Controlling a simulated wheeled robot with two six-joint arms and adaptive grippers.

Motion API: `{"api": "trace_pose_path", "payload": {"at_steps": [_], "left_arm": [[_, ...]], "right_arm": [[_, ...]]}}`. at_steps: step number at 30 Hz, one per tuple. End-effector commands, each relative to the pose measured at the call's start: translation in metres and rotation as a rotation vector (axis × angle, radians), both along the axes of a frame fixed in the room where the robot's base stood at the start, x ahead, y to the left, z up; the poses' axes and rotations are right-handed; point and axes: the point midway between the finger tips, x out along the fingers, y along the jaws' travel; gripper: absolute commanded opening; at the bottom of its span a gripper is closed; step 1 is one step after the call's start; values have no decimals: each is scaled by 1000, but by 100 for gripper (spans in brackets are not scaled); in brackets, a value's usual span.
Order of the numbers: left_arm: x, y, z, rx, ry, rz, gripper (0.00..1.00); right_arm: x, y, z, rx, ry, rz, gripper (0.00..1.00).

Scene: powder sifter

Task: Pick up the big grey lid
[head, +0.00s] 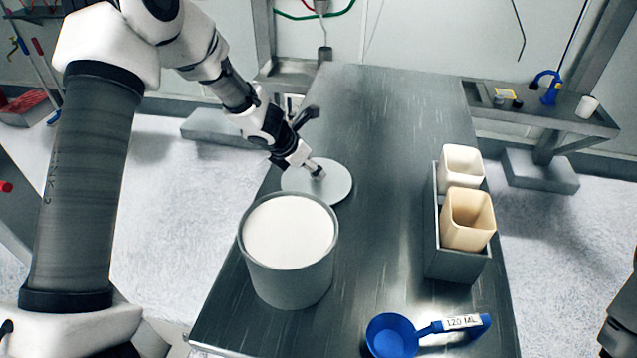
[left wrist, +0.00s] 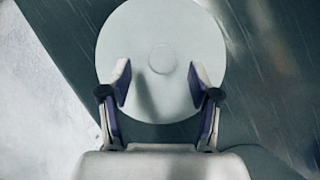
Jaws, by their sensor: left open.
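The big grey lid (head: 335,190) lies flat on the metal table, just behind the grey tub. In the left wrist view the lid (left wrist: 160,25) is a pale disc with a small round knob (left wrist: 162,59) at its middle. My left gripper (head: 312,172) is over the lid, near its knob. In the left wrist view my left gripper's fingers (left wrist: 158,85) are apart, with nothing held between them; the knob lies just beyond the tips, roughly centred. The exact height above the lid is hard to tell. My right gripper is not clearly visible; only a dark arm part shows at the right edge.
The grey tub (head: 288,278) full of white powder stands in front of the lid. A metal holder (head: 458,265) with two cream cups (head: 467,220) stands at right. A blue scoop (head: 393,336) lies at the front edge. The table's middle and back (head: 395,120) are clear.

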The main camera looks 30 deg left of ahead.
Motion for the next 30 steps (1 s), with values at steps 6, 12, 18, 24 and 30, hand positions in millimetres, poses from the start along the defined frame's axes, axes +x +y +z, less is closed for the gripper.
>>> {"api": "trace_pose_path", "payload": {"at_steps": [6,12,18,24,30], "left_arm": [[16,-7,-27,1,1,-1,62],[16,-7,-27,0,1,-1,59],[16,-7,-27,0,1,-1,0],[16,-7,-27,0,2,-1,0],[15,-7,-20,0,2,-1,0]], "right_arm": [[1,0,-8,0,-1,-1,100],[1,0,-7,0,-1,-1,100],[0,0,-7,0,-1,-1,100],[1,0,-8,0,-1,-1,100],[1,0,-1,0,-1,-1,100]]}}
